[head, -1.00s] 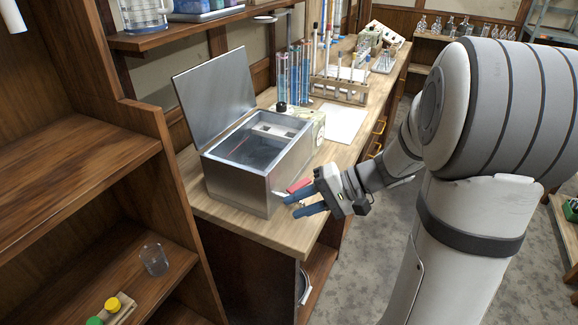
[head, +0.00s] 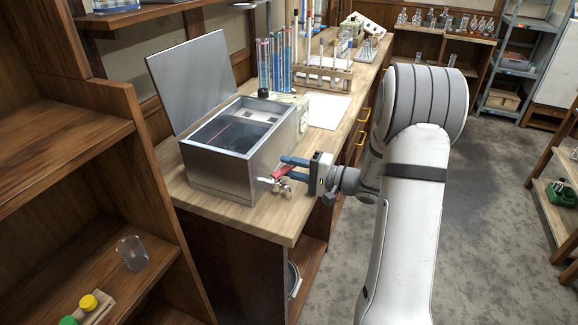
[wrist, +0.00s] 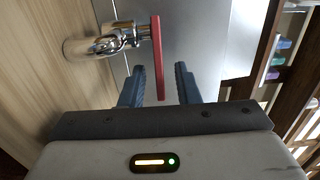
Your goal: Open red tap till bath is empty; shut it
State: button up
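The steel bath (head: 222,177) stands on the wooden bench with its lid (head: 193,80) open. Dark liquid (head: 237,133) seems to be inside; its exact level is unclear. A shiny metal tap (head: 277,184) sticks out low from the bath's right side, with a red lever (head: 283,171). In the wrist view the tap body (wrist: 100,42) is at upper left and the red lever (wrist: 157,55) points between my blue fingers. My gripper (head: 287,168) is open around the lever. In the wrist view my gripper (wrist: 161,76) shows a gap on both sides of it.
Behind the bath stand tall blue-filled tubes (head: 273,62), a test-tube rack (head: 322,76) and a white sheet (head: 327,110). A shelf with a glass beaker (head: 132,252) is at lower left.

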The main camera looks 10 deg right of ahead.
jog(key=shift+w+a, duration=0.2)
jog(key=shift+a, duration=0.1)
jog(key=shift+c, duration=0.4)
grip_shut()
